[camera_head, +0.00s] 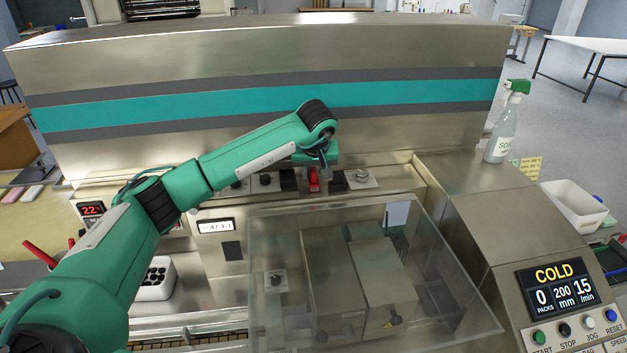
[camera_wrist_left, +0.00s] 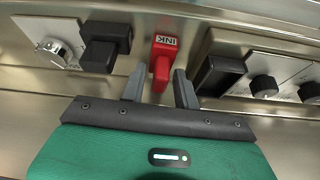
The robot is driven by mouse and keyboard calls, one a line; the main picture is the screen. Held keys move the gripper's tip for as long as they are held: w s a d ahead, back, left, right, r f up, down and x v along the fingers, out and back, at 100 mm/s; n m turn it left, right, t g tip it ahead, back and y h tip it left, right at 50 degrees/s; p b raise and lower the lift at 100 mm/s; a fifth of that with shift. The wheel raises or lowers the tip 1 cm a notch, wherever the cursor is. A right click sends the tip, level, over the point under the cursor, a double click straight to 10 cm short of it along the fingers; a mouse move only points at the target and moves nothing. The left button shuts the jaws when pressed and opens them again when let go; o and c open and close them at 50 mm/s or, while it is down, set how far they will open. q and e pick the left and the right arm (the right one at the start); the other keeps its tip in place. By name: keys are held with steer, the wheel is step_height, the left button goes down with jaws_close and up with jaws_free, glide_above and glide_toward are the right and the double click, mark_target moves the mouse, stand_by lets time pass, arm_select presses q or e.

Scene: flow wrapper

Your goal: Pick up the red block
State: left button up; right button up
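The red block (camera_head: 314,180), a small red part marked INK, sits on the machine's metal ledge between black blocks. In the left wrist view the red block (camera_wrist_left: 163,62) stands just beyond and between the fingertips. My left gripper (camera_wrist_left: 160,88) is open, with one grey finger on each side of the block's lower end and a visible gap to the right finger. In the head view my left gripper (camera_head: 322,170) is at the ledge, partly hidden by its own arm. My right gripper is not in view.
Black blocks (camera_wrist_left: 105,46) and (camera_wrist_left: 219,74) flank the red one closely. Knobs (camera_wrist_left: 264,86) line the same ledge. A clear cover (camera_head: 370,290) lies in front, and a spray bottle (camera_head: 502,125) stands at the right.

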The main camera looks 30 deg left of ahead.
mark_target(314, 169)
arm_select(q)
steer(key=c, duration=0.5)
steer(key=shift+w+r+b, duration=0.1)
steer(key=shift+r+b, duration=0.3)
steer(key=shift+r, duration=0.4)
step_height(314, 169, up, 18)
steer(key=b, duration=0.5)
steer(key=shift+r, duration=0.25)
